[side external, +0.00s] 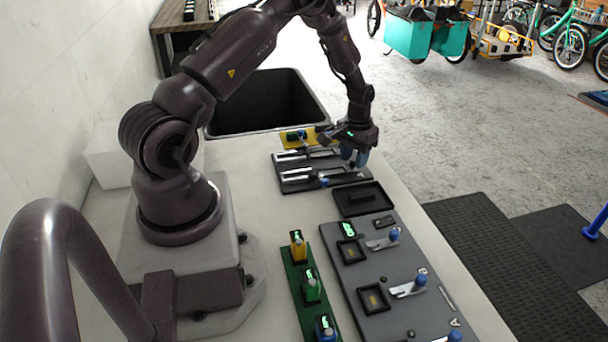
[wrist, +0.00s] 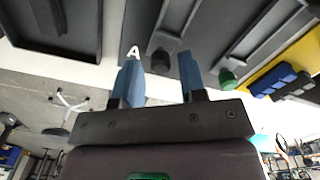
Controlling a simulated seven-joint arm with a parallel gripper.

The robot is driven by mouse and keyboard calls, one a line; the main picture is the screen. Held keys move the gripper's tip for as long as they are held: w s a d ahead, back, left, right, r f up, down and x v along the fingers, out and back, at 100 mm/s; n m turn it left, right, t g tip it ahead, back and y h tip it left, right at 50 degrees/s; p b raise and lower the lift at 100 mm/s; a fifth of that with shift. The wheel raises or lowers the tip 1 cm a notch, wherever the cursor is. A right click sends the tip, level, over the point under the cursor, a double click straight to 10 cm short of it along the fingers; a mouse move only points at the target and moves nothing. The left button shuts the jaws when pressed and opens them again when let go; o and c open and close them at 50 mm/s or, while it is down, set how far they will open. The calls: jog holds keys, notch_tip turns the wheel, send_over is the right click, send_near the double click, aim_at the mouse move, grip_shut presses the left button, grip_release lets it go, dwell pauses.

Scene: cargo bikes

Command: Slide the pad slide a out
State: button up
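The dark slide board (side external: 285,187) lies on the bench with two long tracks and pale strips. In the wrist view, a white letter A (wrist: 133,52) marks one track, and a dark round knob (wrist: 160,63) sits beside it at that track's end. I take this to be pad slide a. A green knob (wrist: 227,80) is on the neighbouring track. My gripper (side external: 354,163) points down at the board's right end, its blue fingers apart. In the wrist view, the knob appears between the fingertips of my gripper (wrist: 160,74); contact cannot be told.
A yellow holder (side external: 286,142) with small blocks stands behind the board. A black tray (side external: 360,198) lies close in front. A grey board (side external: 400,262) with blue-knobbed levers and a green strip (side external: 292,275) are nearer. A dark bin (side external: 265,105) is at the back.

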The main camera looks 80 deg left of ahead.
aim_at(348, 172)
jog(key=shift+r, duration=0.1)
jog(key=shift+r, duration=3.7)
jog(key=shift+s+d+f, duration=0.1)
jog(key=shift+s, duration=0.1)
jog(key=s+d+r+m+t, duration=0.2)
jog(key=s+d+r+m, duration=0.1)
jog(key=s+d+r, duration=0.6)
jog(key=s+d+r+m+t, duration=0.3)
jog(key=s+d+r, duration=0.6)
jog(key=d+r, duration=0.6)
jog(key=shift+s+r+t, duration=0.3)
jog(key=shift+s+r, duration=0.1)
